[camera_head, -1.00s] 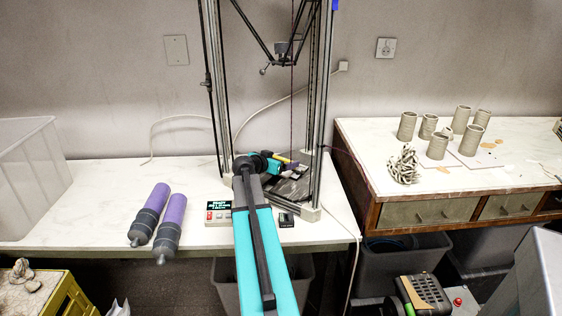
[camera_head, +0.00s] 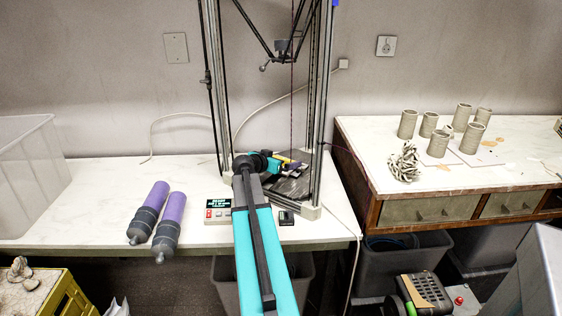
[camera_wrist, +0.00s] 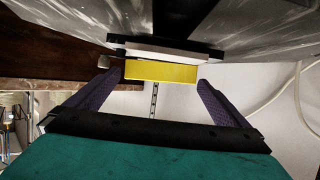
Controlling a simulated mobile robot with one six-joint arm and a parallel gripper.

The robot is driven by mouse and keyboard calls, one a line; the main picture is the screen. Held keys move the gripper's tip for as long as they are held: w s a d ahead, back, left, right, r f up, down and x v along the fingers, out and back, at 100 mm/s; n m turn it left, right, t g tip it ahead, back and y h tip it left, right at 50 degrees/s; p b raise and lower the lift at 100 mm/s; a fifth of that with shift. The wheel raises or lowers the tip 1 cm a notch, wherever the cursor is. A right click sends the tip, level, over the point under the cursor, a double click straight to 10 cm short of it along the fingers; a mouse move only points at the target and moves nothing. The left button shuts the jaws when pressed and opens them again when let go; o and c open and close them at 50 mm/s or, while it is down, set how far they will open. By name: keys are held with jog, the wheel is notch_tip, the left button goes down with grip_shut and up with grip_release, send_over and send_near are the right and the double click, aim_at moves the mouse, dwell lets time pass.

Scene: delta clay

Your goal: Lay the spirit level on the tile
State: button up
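My gripper (camera_head: 288,161) reaches into the frame of the delta printer. In the wrist view, its two purple fingers (camera_wrist: 160,80) stand at either side of a yellow block, which I take for the spirit level (camera_wrist: 160,71). In the head view only a small yellow part shows at the fingers. A dark flat slab (camera_head: 290,187) lies low inside the printer frame, below the gripper; it may be the tile. In the wrist view, a pale band with dark ends lies just beyond the yellow block.
Printer posts (camera_head: 319,110) stand close around the gripper. Two purple-and-grey cylinders (camera_head: 172,218) and a control box (camera_head: 217,212) lie to the left, with a clear bin (camera_head: 30,170) beyond. Clay cups (camera_head: 438,144) stand on the right table (camera_head: 450,182).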

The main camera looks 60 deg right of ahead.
jog(key=shift+r+p, duration=0.25)
jog(key=shift+p, duration=0.1)
jog(key=shift+r, duration=0.15)
jog(key=v, duration=1.2)
jog(key=shift+b, duration=0.45)
jog(key=shift+w, duration=0.1)
